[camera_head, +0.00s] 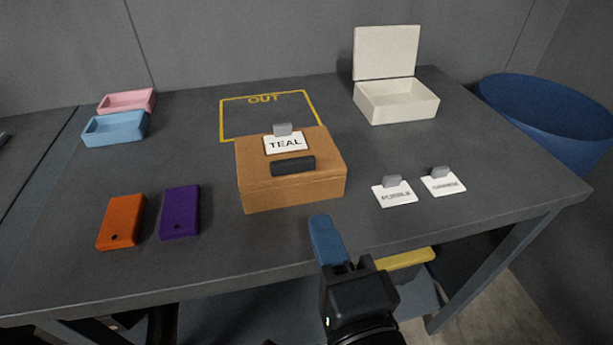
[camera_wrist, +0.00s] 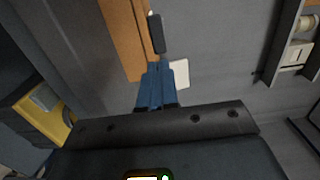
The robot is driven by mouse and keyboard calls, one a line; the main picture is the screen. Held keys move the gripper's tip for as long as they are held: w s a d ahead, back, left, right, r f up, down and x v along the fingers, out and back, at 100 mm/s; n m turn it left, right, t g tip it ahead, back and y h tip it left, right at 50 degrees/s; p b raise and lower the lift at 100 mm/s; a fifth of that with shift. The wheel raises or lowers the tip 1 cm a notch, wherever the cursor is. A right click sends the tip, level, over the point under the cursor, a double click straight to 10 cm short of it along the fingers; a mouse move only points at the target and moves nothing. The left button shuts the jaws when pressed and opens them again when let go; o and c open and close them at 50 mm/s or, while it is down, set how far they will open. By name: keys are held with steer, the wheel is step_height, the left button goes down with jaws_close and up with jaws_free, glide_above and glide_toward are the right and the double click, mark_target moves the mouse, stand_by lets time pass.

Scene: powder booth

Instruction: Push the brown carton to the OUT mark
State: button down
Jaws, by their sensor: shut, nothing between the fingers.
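The brown carton (camera_head: 260,194) stands on the dark table (camera_head: 210,268), with a TEAL label (camera_head: 286,144) and a dark bar (camera_head: 293,166) on it. The OUT mark (camera_head: 312,106) is a yellow outline on the table behind the carton; the carton hides part of its front edge. My gripper (camera_head: 322,224) is shut and empty, with blue fingers, in front of the carton near the table's front edge. In the wrist view, the blue fingers (camera_wrist: 156,72) point towards the carton (camera_wrist: 124,40). I cannot tell whether they touch it.
Pink (camera_head: 127,101) and blue (camera_head: 115,129) trays stand at the back left. Orange (camera_head: 121,221) and purple (camera_head: 180,212) blocks lie left of the carton. Two labels (camera_head: 394,193) (camera_head: 442,182) lie to its right. An open white box (camera_head: 397,103) stands at the back; a blue bin (camera_head: 555,125) is beyond the table.

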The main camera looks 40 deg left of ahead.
mark_target(298, 166)
steer(key=x, duration=1)
steer(key=shift+p, duration=0.4)
